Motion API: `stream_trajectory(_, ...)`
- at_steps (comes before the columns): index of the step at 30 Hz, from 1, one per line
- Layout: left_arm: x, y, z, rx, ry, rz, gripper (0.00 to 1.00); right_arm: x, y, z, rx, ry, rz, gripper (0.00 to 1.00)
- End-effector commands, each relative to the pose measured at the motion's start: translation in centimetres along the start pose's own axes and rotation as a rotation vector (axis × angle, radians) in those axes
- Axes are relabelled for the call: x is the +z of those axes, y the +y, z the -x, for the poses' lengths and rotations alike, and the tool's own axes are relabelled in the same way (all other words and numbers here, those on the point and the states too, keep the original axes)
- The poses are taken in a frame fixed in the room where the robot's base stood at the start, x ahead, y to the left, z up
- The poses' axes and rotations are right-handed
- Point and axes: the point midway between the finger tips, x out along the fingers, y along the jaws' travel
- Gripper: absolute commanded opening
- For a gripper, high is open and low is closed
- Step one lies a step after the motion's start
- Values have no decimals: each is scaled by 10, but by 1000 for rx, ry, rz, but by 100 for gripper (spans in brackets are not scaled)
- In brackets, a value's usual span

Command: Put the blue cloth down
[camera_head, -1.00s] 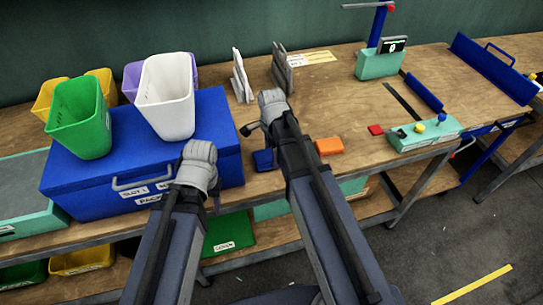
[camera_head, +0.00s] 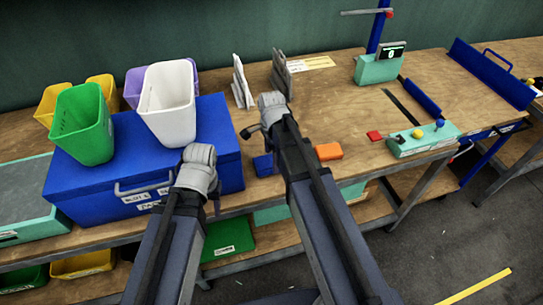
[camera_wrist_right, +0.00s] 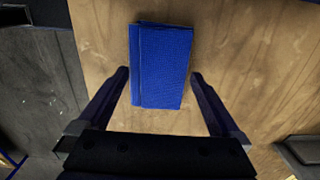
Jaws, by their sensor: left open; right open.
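The blue cloth (camera_head: 264,165) lies folded on the wooden bench top, just left of my right forearm in the head view. In the right wrist view the blue cloth (camera_wrist_right: 161,66) lies flat on the wood, between and beyond the two fingers. My right gripper (camera_wrist_right: 160,78) is open, with a finger on each side of the cloth and a gap to each. My left gripper (camera_head: 214,205) is in front of the blue case; its fingers are mostly hidden behind the wrist, and it is open.
A blue case (camera_head: 75,185) carries green (camera_head: 83,125) and white (camera_head: 168,105) bins. An orange block (camera_head: 328,152) lies right of my right arm. A teal control box (camera_head: 422,140) stands farther right.

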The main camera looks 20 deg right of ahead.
Motion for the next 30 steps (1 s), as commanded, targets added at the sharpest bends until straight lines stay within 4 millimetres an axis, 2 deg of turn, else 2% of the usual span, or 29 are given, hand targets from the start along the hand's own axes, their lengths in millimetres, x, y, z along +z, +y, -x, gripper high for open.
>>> stream_trajectory(1,1,-1,12,0,0,0,50,0,0,12,0,0,0,100)
stream_trajectory(18,6,-9,95,0,0,0,50,0,0,96,0,0,0,100)
stream_trajectory(24,6,-10,108,0,0,0,50,0,0,108,0,0,0,100)
stream_trajectory(30,6,-10,107,0,0,0,50,0,0,107,0,0,0,100)
